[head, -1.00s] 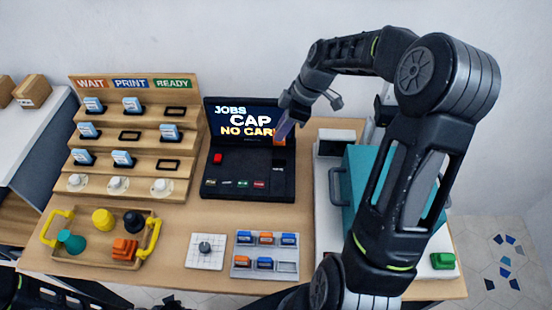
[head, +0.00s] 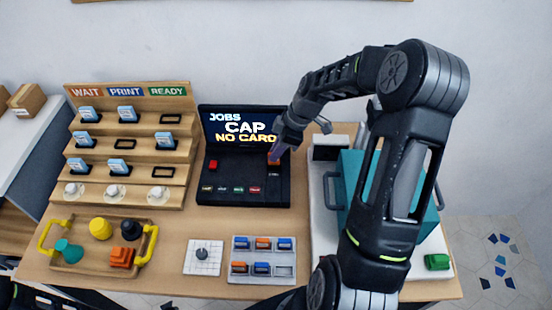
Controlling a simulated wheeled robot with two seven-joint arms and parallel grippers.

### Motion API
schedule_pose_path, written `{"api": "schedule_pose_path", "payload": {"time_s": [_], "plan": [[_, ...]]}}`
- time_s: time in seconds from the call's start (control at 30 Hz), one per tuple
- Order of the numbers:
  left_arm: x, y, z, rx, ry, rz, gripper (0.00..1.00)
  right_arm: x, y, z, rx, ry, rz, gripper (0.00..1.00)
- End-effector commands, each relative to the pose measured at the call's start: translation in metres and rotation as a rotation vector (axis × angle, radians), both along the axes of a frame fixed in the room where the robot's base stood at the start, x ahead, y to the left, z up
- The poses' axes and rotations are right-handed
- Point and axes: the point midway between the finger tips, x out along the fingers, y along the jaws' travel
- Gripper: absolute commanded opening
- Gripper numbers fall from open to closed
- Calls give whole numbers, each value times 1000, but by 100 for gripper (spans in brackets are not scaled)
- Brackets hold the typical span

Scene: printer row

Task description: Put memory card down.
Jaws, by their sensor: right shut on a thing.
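My right gripper (head: 279,146) reaches down over the right part of a black console (head: 243,190). It is shut on a small orange piece (head: 274,160), which looks like a memory card; my fingers partly hide it. The card is at or just above the console's right side, and I cannot tell whether it touches. The console's screen (head: 244,127) reads "JOBS CAP NO CARD". A grey card tray (head: 232,275) in front holds several blue and orange cards, with one empty cell at its lower right. Only dark parts of my left arm show at the bottom left.
A stepped wooden rack (head: 185,180) marked WAIT, PRINT, READY stands on the left. A wooden tray (head: 95,268) with yellow handles holds coloured pieces. A white tile with a grey knob (head: 202,254) lies left of the card tray. A teal box (head: 352,180) is behind my right arm.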

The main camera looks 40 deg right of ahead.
Motion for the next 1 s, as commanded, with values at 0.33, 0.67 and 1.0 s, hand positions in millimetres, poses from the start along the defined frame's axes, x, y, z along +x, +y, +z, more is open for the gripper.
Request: {"api": "schedule_pose_path", "payload": {"time_s": [0.33,0.67,1.0], "plan": [[-1,0,7,2,3,0,33,0,0,-36,1,2,0,0],[-1,0,3,2,3,0,33,0,0,-40,0,0,0,0],[0,0,3,1,1,1,33,0,0,-40,1,1,0,33]]}}
